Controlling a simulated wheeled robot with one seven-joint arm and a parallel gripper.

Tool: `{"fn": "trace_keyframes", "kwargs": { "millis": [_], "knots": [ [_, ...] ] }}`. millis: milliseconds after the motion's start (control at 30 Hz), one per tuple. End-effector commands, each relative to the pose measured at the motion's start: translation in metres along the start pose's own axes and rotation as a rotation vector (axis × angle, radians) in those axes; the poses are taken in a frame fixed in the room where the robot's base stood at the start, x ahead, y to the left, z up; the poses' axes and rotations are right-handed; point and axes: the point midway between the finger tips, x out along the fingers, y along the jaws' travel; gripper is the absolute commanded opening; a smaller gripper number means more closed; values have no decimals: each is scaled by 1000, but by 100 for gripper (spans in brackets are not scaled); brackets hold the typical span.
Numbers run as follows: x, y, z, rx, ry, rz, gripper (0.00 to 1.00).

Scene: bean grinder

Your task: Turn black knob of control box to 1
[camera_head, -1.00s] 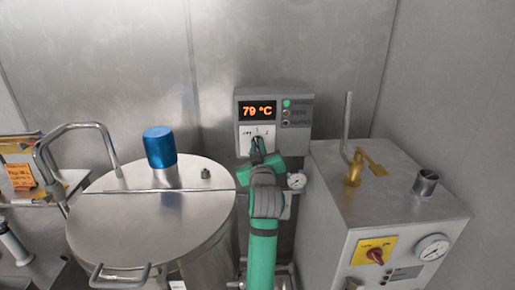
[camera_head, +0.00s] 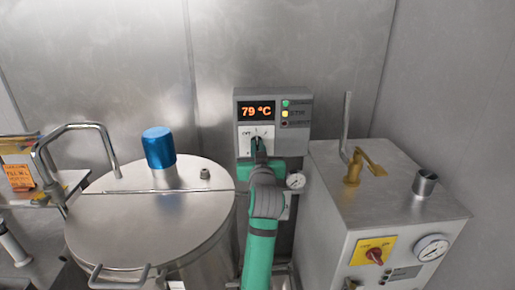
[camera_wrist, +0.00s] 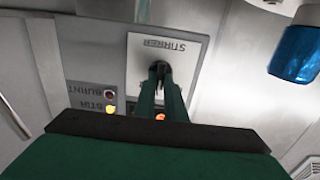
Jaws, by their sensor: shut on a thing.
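The grey control box (camera_head: 300,137) is on the back wall, with an orange "79 °C" display and a white dial plate below it. In the wrist view the plate (camera_wrist: 147,90) reads "STIRRER" upside down. My gripper (camera_head: 259,148) is in front of the plate. In the wrist view its fingers are closed together on the black knob (camera_wrist: 160,66), mostly hidden between the fingertips. The knob's exact pointing cannot be read. The top lamp glows green and the middle lamp (camera_head: 285,114) glows yellow.
A steel vessel (camera_head: 120,225) with a blue cap (camera_head: 159,147) stands left of my arm. A steel box (camera_head: 385,200) with a yellow lever, a red knob and a gauge stands close on the right.

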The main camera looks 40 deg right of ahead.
Motion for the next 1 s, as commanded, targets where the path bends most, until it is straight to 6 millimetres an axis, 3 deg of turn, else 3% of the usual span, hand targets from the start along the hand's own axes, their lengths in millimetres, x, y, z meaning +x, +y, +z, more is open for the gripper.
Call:
{"fn": "trace_keyframes", "kwargs": {
  "millis": [133, 167, 233, 633, 1000],
  "knots": [
    [0, -1, -1, -1, 1, -2, 0],
    [0, -1, 0, -1, 1, -2, 15],
    [0, -1, 0, -1, 1, -2, 29],
    [-7, 0, 0, -2, 1, 0, 29],
    [-70, -1, 0, -3, 2, -1, 29]
  ]
}}
